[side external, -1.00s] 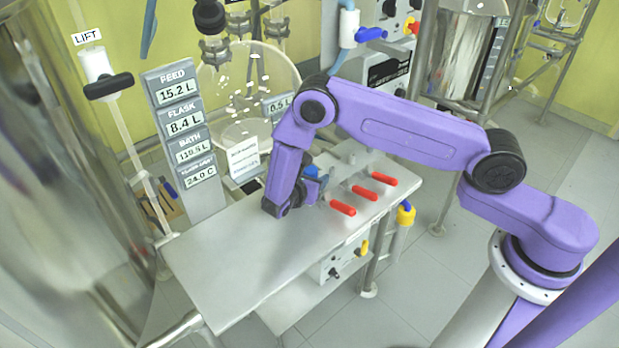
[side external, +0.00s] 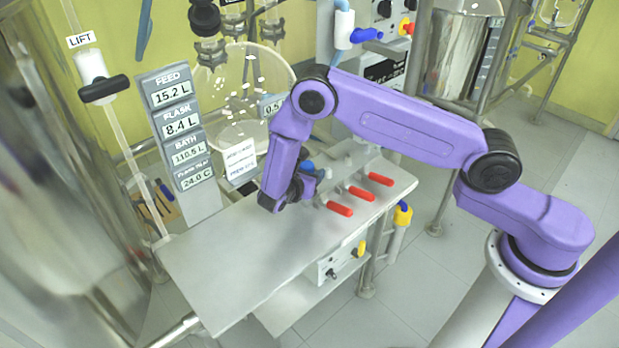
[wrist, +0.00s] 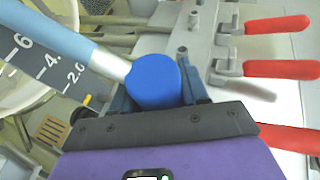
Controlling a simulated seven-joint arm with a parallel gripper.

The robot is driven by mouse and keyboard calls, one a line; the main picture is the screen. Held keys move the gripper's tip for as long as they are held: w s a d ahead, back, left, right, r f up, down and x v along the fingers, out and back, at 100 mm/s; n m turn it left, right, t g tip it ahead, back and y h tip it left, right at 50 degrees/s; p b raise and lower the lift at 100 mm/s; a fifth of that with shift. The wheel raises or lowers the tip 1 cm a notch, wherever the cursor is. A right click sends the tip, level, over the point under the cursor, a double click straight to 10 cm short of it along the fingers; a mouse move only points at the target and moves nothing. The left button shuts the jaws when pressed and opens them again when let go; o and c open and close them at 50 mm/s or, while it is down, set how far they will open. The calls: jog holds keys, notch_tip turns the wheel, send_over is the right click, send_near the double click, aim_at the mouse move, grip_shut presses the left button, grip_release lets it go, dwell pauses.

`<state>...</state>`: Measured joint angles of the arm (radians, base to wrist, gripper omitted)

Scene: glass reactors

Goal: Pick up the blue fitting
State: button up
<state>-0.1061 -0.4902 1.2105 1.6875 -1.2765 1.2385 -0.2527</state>
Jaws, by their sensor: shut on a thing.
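The blue fitting (wrist: 153,80) is a rounded, bright blue piece in the middle of the wrist view. A metal neck and a light blue tube (wrist: 62,35) run from it to the upper left. My gripper (wrist: 158,92) is shut on the fitting, with a dark finger at each side of it. In the side external view my gripper (side external: 304,180) points down low over the steel bench, and only a small blue part of the fitting (side external: 307,166) shows behind it. I cannot tell whether the fitting touches the bench.
Several red-handled clamps (side external: 340,208) lie on the steel bench (side external: 235,255), just right of my gripper. Readout panels (side external: 176,125) and a glass vessel (side external: 245,85) stand behind. The bench's left and front parts are clear.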

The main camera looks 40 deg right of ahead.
jog(key=s+d+r, duration=0.1)
jog(key=s+r, duration=1.1)
jog(key=r, duration=0.4)
jog(key=shift+s+d, duration=0.2)
jog(key=shift+s, duration=0.2)
dwell(0.4)
dwell(0.7)
